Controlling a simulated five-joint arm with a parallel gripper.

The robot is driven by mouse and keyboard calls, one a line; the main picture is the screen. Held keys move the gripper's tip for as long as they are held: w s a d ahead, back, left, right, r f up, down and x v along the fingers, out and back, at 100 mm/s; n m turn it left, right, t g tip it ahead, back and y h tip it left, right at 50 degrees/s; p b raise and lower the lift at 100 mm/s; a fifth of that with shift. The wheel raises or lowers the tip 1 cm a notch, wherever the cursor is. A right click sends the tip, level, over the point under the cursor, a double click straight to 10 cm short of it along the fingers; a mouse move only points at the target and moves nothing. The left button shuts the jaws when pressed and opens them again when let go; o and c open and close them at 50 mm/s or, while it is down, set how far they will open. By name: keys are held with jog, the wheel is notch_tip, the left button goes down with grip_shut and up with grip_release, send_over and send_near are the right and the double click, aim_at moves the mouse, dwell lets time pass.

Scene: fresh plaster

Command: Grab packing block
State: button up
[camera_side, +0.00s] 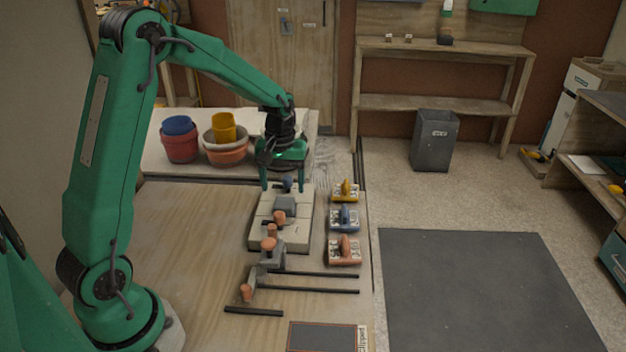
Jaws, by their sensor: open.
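My gripper (283,184) points down with its two green fingers apart, over the far end of a pale slab (292,235) on the bench. A small dark-blue knob (287,184) shows between the fingers; I cannot tell whether they touch it. A grey block (285,205) sits on the slab just nearer the camera than the fingers, outside them. An orange-brown knob (279,217) is beside the grey block. I cannot tell for sure which piece is the packing block.
Grey tools with orange-brown handles (268,244) and dark bars (310,290) lie nearer. Buckets (179,145) and bowls (228,153) stand behind.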

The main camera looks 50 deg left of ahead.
aim_at(284, 202)
jog(key=shift+f, duration=0.2)
jog(key=shift+f, duration=2.5)
jog(key=shift+c, duration=0.2)
jog(key=c, duration=1)
